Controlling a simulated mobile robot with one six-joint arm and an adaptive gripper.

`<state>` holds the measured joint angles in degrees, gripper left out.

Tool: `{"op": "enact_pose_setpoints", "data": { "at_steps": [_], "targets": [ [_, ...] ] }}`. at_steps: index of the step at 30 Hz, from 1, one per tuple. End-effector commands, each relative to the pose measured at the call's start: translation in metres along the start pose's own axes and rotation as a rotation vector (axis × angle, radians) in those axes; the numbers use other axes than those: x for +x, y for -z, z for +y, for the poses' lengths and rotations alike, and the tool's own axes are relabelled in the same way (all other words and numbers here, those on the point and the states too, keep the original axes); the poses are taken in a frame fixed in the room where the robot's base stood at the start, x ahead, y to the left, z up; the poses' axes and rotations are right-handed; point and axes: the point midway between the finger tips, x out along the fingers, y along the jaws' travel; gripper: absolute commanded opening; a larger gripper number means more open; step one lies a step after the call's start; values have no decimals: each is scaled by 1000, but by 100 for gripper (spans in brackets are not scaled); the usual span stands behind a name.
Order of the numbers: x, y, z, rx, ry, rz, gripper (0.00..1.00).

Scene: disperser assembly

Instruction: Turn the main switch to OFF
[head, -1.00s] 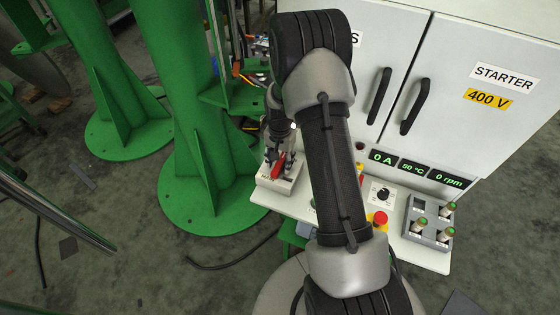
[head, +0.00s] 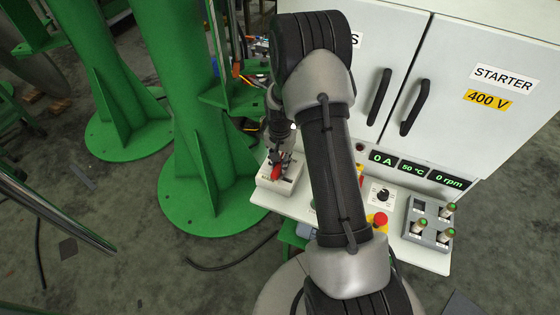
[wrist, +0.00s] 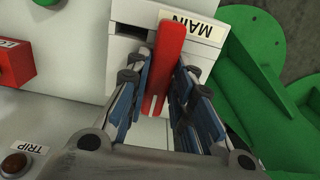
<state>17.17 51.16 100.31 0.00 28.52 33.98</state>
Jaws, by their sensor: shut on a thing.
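The main switch is a pale box (head: 266,183) with a red handle (head: 277,173), at the left end of the control desk. In the wrist view the red handle (wrist: 167,50) runs up the middle beside the MAIN label (wrist: 190,25). My gripper (wrist: 158,88) has its blue-padded fingers on either side of the handle and is shut on it. In the head view my gripper (head: 279,160) reaches down onto the switch from above, and the fingers hide part of the handle. The handle's exact angle is hard to tell.
The desk also carries a black knob (head: 383,193), a red emergency button (head: 379,219) and a grey box with green-topped pieces (head: 431,221). A white STARTER cabinet (head: 470,110) stands behind. A green column (head: 205,150) stands close on the left.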

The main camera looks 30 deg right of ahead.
Motion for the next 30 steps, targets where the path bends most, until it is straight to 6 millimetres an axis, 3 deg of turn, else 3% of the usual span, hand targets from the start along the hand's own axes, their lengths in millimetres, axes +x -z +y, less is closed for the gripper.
{"op": "enact_pose_setpoints", "data": {
  "at_steps": [11, 30],
  "targets": [
    [0, 0, 0, -202, -1, -1, 0],
    [0, 0, 0, -806, 0, -1, 0]
  ]
}}
